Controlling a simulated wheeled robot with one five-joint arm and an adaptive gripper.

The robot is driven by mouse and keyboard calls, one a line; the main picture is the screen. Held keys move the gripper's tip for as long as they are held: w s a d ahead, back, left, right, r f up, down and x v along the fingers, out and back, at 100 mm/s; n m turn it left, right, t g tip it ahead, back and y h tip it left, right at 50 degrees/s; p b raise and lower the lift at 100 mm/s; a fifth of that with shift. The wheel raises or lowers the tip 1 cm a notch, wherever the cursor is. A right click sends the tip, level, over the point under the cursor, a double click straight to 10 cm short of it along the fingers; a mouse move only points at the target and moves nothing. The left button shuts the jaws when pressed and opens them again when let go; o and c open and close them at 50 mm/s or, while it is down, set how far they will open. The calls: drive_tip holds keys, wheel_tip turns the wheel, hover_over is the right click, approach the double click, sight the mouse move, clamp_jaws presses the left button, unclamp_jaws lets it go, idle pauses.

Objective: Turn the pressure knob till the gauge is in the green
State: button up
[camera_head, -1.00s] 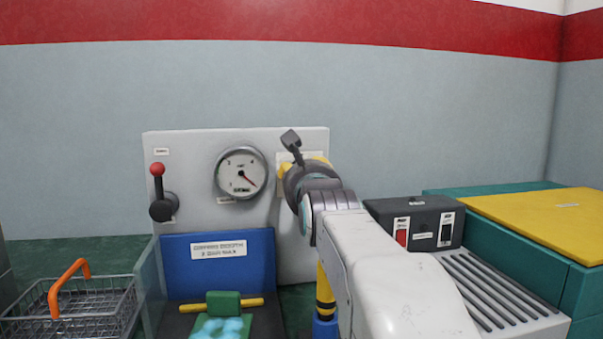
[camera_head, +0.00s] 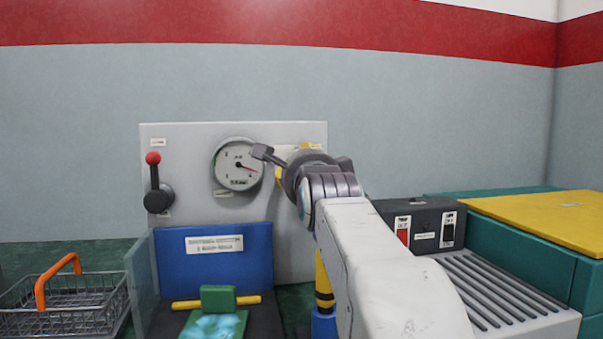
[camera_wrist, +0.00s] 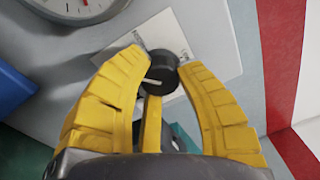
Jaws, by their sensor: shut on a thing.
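The round gauge (camera_head: 237,165) is on the grey panel (camera_head: 190,135) in the head view. Its red needle points right and slightly down; I cannot make out a green band. Part of the gauge rim shows at the top left of the wrist view (camera_wrist: 112,8). The black pressure knob (camera_wrist: 160,76) with a white line stands out from a pale plate in the wrist view. My gripper (camera_wrist: 163,62) is shut on the knob, with yellow fingers on both sides. In the head view my wrist hides the knob, and only bits of yellow finger show.
A red-balled lever (camera_head: 154,182) is on the panel's left. Below are a blue labelled board (camera_head: 215,265), a green block with yellow rod (camera_head: 218,299), and a wire basket (camera_head: 65,305). A dark switch box (camera_head: 425,222) and rollers (camera_head: 490,290) are at right.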

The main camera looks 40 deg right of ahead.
drive_tip(key=shift+a+r+n+b, duration=0.2)
drive_tip(key=shift+n+b, duration=0.1)
drive_tip(key=shift+n, duration=0.6)
drive_tip(key=o, duration=0.9)
drive_tip(key=shift+w+a+f, duration=0.1)
drive_tip(key=shift+w, duration=0.1)
drive_tip(key=o, duration=0.3)
drive_tip(key=shift+f, duration=0.1)
drive_tip(key=shift+s, duration=0.1)
drive_tip(key=v, duration=0.7)
drive_tip(key=shift+s, duration=0.25)
